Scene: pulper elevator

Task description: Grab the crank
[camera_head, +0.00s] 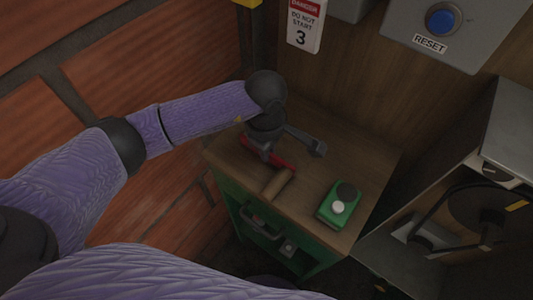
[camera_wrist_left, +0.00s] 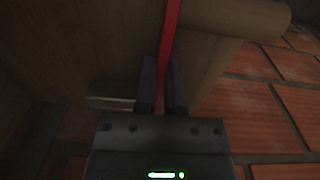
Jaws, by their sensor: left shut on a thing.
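The crank has a flat red arm (camera_head: 284,162) and a brown wooden handle (camera_head: 277,185). It is at the wooden top of the green cabinet, near the left edge. In the left wrist view the red arm (camera_wrist_left: 171,35) runs up from between my fingers, with the wooden handle (camera_wrist_left: 235,14) beyond. My left gripper (camera_head: 264,152) points down at the red arm from above. In the wrist view its fingers (camera_wrist_left: 164,75) are shut with the red arm between them. My gripper and wrist hide part of the crank in the head view. My right gripper is out of view.
A grey metal piece (camera_head: 306,140) shows right of my gripper. A green box (camera_head: 338,205) with a dark and a white round part sits on the cabinet top (camera_head: 345,160). A brick wall (camera_head: 110,60) is at left. An open grey housing (camera_head: 440,225) stands at right.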

